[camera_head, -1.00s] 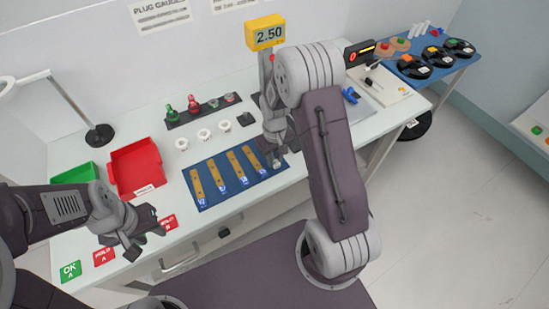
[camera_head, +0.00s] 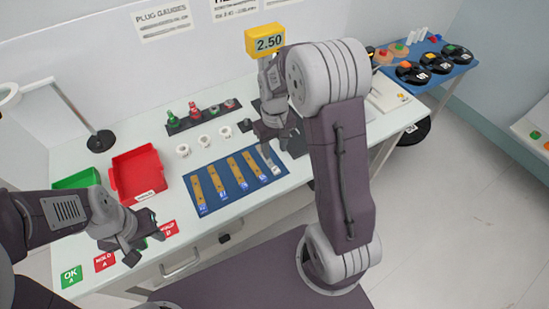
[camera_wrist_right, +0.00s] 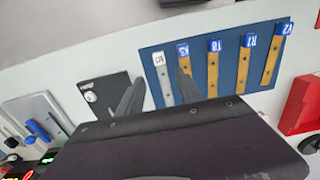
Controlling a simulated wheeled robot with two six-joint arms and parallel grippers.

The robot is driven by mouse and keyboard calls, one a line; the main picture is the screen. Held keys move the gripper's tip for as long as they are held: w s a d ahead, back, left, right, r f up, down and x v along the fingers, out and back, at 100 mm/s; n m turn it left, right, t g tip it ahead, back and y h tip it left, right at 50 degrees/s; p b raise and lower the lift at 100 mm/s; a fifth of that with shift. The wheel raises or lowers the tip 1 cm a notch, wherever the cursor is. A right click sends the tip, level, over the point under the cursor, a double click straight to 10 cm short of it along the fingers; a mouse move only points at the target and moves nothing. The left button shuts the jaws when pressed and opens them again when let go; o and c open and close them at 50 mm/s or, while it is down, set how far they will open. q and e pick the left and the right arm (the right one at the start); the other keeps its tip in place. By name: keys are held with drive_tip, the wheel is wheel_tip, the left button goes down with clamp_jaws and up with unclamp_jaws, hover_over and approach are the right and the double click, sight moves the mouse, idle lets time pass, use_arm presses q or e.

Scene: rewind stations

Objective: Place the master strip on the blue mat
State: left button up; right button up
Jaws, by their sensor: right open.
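The master strip, grey with a white label (camera_head: 269,160), lies on the right end of the blue mat (camera_head: 208,206), beside several brown strips with blue labels (camera_head: 241,174). In the right wrist view the master strip (camera_wrist_right: 162,80) lies flat on the blue mat (camera_wrist_right: 264,55), roughly parallel to the brown strips. My right gripper (camera_head: 262,138) is above the mat's back right corner. Its fingers (camera_wrist_right: 158,84) are apart in the wrist view, on either side of the strip's image, and hold nothing. My left gripper (camera_head: 146,244) is open and empty over the table's front left.
A red bin (camera_head: 138,176) and a green bin (camera_head: 78,180) stand left of the mat. White rings (camera_head: 204,141) and a dark gauge rack (camera_head: 205,115) are behind it. A black plate (camera_wrist_right: 103,94) lies beside the mat.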

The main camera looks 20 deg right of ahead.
drive_tip(key=s+a, duration=0.2)
drive_tip(key=s, duration=0.4)
drive_tip(key=s+a+m+t, duration=0.1)
drive_tip(key=s+a, duration=0.1)
drive_tip(key=s, duration=0.4)
drive_tip(key=shift+s+a+r, duration=0.25)
drive_tip(key=shift+s+r, duration=0.1)
drive_tip(key=shift+r, duration=0.1)
drive_tip(key=shift+s, duration=0.1)
